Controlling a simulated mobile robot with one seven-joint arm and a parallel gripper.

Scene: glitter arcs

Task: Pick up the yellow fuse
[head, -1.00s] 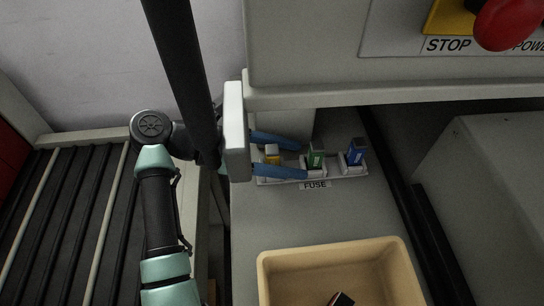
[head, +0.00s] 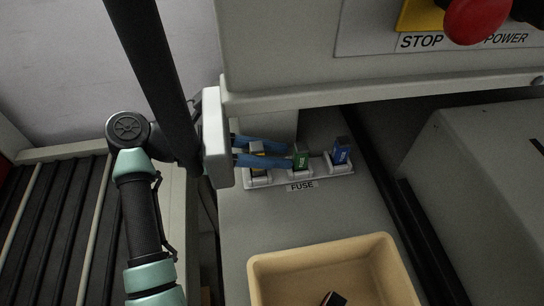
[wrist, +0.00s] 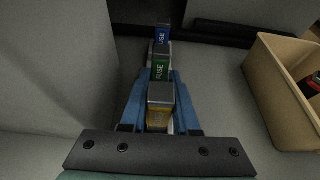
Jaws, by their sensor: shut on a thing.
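The yellow fuse (wrist: 160,117) stands upright between the blue fingers of my gripper (head: 287,155). In the wrist view its grey top and yellow label show, with a finger on each side. In the head view only slivers of the yellow fuse (head: 257,149) show around the fingers. My gripper is shut on it. The fuse appears to be in the left slot of the white holder (head: 259,182); its lower end is mostly hidden. The fingertips reach past it to beside the green fuse (head: 301,157).
A blue fuse (head: 340,153) stands in the right slot of the holder. A tan bin (head: 262,262) with a dark item inside is in front. A grey cabinet with a red stop button (head: 478,18) overhangs the holder. A grey box stands at right.

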